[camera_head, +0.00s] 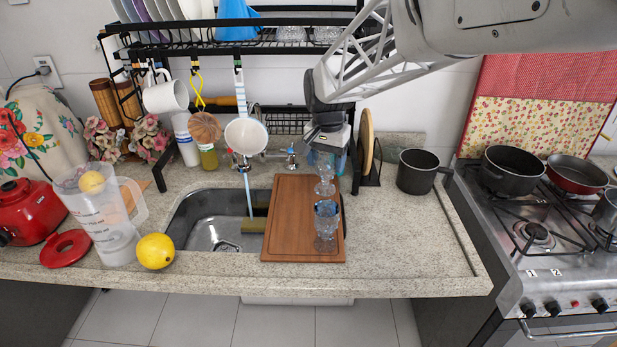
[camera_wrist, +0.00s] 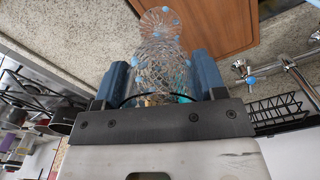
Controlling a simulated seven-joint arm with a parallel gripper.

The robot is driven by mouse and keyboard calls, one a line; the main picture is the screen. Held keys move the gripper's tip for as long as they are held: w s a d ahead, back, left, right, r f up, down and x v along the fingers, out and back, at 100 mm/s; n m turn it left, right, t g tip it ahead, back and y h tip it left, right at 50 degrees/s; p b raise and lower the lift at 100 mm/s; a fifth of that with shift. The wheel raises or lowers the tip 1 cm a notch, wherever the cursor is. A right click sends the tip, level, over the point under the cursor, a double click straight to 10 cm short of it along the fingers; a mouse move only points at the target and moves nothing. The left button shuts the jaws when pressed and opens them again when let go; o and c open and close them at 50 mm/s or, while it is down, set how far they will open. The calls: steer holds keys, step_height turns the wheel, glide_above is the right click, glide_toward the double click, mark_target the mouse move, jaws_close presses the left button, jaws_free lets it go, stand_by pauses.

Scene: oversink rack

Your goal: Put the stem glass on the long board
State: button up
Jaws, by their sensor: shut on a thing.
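The long board (camera_head: 283,225) is a brown wooden board lying over the right part of the sink; it also shows in the wrist view (camera_wrist: 215,22). My gripper (camera_head: 325,148) is above the board's back right part. It is shut on a clear cut-glass stem glass (camera_head: 325,172), held upright with the foot downward. In the wrist view the glass (camera_wrist: 160,70) sits between my blue fingers (camera_wrist: 160,82), its round foot overlapping the board's edge. I cannot tell whether the foot touches the board. A second, similar glass (camera_head: 326,225) stands on the board's front right part.
The sink (camera_head: 207,222) is left of the board, with a sponge (camera_head: 253,225) beside it. A black pot (camera_head: 418,172) and a stand with a round board (camera_head: 367,142) are to the right. The front right counter (camera_head: 410,245) is clear.

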mark_target(325, 188)
steer(key=shift+f, duration=3.1)
steer(key=shift+f, duration=0.1)
steer(key=shift+f, duration=1.8)
steer(key=shift+f, duration=0.1)
steer(key=o, duration=1)
step_height(325, 188, up, 12)
steer(key=shift+r, duration=0.1)
